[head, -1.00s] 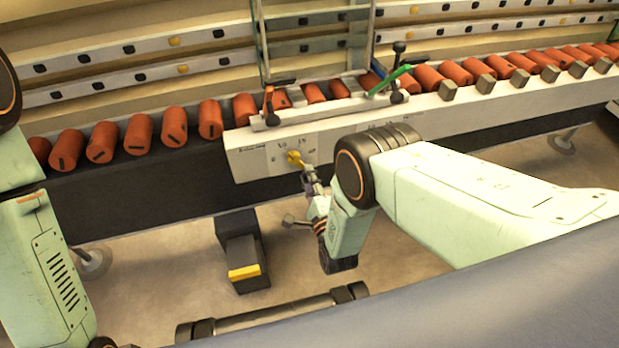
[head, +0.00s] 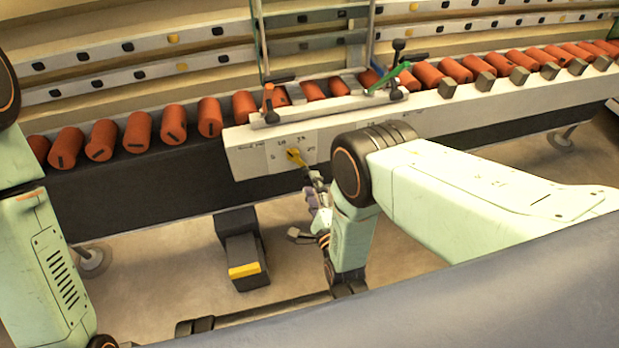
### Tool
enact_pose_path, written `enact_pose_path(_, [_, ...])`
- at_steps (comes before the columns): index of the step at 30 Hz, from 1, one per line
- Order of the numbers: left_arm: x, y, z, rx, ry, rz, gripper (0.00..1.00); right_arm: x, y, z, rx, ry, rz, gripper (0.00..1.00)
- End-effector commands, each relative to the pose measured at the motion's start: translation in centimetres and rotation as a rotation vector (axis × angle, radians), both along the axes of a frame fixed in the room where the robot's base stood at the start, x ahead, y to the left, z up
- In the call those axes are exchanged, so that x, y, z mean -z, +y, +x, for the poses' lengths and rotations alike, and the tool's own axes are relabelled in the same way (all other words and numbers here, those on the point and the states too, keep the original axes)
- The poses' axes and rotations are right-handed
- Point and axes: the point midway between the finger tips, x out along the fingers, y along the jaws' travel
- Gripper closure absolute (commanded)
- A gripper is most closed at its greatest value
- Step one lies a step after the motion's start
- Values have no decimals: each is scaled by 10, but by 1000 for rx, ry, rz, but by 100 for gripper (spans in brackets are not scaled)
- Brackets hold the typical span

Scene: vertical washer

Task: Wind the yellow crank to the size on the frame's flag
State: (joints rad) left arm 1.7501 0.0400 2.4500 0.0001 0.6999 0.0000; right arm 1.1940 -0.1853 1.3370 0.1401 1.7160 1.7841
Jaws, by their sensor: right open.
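The yellow crank (head: 294,156) sits on the white front panel (head: 250,160) of the machine, with small dial marks around it. Its arm points down and to the right. My right gripper (head: 312,184) is open just below and right of the crank, close to the end of its arm; I cannot tell whether they touch. The frame (head: 312,40) of glass and metal stands above the panel, and I cannot make out a flag on it. My left arm shows at the left edge, but its gripper is out of view.
Orange rollers (head: 138,132) run along the conveyor on both sides of the panel. A dark pedal with a yellow strip (head: 244,270) is on the floor below.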

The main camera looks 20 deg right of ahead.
Motion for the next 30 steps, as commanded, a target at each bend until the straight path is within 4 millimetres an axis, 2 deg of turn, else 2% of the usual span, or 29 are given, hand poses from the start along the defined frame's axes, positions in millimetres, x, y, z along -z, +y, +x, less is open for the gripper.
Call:
enact_pose_path(3, [0,0,0,0,0,0,50,1,0,-19,-1,4,1,54])
enact_pose_path(9, [0,0,0,0,0,0,50,0,-1,-34,-1,2,1,54])
enact_pose_path(26, [0,0,0,0,0,0,50,0,-1,-35,-2,6,-6,54])
enact_pose_path(30, [0,0,0,0,0,0,50,11,-13,-37,0,103,-139,54])
